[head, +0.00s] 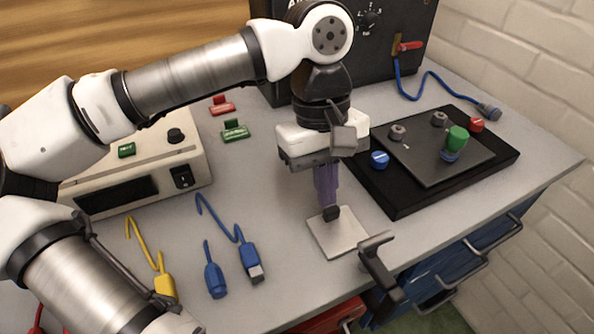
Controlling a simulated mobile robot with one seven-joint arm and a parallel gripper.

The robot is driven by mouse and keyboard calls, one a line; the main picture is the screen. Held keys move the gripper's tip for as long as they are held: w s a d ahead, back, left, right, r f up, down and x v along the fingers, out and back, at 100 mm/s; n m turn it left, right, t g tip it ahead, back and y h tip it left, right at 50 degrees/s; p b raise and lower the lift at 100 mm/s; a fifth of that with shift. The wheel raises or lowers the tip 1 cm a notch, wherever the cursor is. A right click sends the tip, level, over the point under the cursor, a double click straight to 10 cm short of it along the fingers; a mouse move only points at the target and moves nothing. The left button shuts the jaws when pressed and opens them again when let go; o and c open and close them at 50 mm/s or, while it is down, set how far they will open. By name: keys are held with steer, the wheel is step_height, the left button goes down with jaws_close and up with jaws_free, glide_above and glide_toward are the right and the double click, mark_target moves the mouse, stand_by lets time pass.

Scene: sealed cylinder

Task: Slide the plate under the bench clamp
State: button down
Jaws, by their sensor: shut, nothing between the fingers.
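The plate (343,240) is a thin pale grey square with a small dark block at its back edge. It lies flat on the bench near the front edge. The dark bench clamp (376,262) is at the bench's front edge, by the plate's right corner. From this angle I cannot tell whether the plate's corner is beneath the clamp's arm. My gripper (328,202) points down with its purple fingers shut and empty. The fingertips are just above or at the plate's dark block; contact is unclear.
A black board (400,207) with knobs and a green-topped post lies right of my gripper. Blue leads (250,258) and a yellow lead (163,283) lie left of the plate. A beige instrument box (145,170) stands at left. Blue drawers (455,270) with dark handles sit below the bench edge.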

mark_target(344, 235)
steer(key=s, duration=0.1)
steer(key=s+d, duration=0.1)
steer(key=s, duration=0.2)
steer(key=shift+d+f, duration=0.1)
steer(key=shift+d, duration=0.3)
steer(key=shift+s, duration=0.15)
